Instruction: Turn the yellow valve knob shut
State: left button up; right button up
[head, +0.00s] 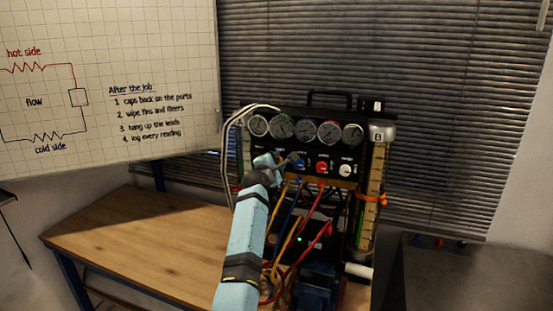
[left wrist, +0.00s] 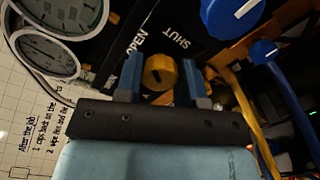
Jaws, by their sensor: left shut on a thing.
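The yellow valve knob (left wrist: 160,72) shows in the left wrist view between the two blue fingers of my left gripper (left wrist: 161,80). The labels OPEN and SHUT are printed on the black panel beside it. The knob has a small dark mark on its face; I cannot tell which label it points to. My left gripper (head: 283,162) is shut on the knob, at the panel's left part in the head view. There the gripper and arm hide the knob. My right gripper is not in view.
The gauge rig (head: 315,113) stands on a wooden table (head: 140,235), with a row of round gauges above blue, red and white knobs. Blue (head: 292,200), yellow and red hoses hang close beside my arm. The table's left part is clear. A whiteboard (head: 110,60) stands behind.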

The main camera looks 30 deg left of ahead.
pick_arm(q)
jog(key=m+p, duration=0.2)
jog(key=m, duration=0.8)
jog(key=shift+f, duration=0.1)
jog(key=shift+m, duration=0.5)
jog(key=o, duration=0.9)
